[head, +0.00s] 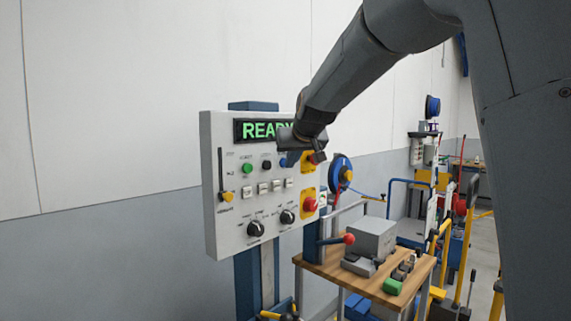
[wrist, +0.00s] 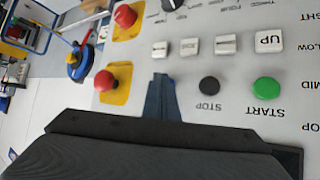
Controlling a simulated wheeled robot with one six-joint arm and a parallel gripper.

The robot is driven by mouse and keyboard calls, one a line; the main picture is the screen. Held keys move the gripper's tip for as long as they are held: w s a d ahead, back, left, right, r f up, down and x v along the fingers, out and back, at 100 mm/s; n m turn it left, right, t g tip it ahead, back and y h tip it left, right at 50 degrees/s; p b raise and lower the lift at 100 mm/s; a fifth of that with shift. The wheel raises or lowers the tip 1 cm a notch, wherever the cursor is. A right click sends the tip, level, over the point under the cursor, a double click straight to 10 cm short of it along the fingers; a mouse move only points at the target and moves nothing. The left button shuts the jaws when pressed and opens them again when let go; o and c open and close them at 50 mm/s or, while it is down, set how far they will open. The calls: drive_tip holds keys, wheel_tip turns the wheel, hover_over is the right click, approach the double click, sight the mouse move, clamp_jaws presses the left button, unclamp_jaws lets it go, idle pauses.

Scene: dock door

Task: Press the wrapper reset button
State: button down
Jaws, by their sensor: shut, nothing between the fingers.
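In the wrist view the green START button (wrist: 267,90) and black STOP button (wrist: 209,86) show; the blue one is hidden behind the fingers. My gripper (head: 291,159) is shut and empty, its fingertips in front of the panel beside the blue button. It also shows in the wrist view (wrist: 161,80). Contact cannot be told.
Two red mushroom buttons (head: 310,204) (wrist: 104,80) on yellow plates sit right of the button row. White push buttons (head: 262,188) and black knobs (head: 256,229) lie below it. A lever with a yellow knob (head: 227,196) is at left. A wooden bench (head: 345,280) stands at right.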

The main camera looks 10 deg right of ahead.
idle(0.5)
drive_tip(key=shift+s+d+b, duration=0.5)
drive_tip(key=shift+s, duration=0.2)
drive_tip(key=shift+s+d+b, duration=0.75)
drive_tip(key=shift+s+b, duration=0.05)
drive_tip(key=shift+s, duration=0.25)
drive_tip(key=shift+s+d+b, duration=0.7)
drive_tip(key=shift+s+b, duration=0.05)
drive_tip(key=shift+s, duration=0.25)
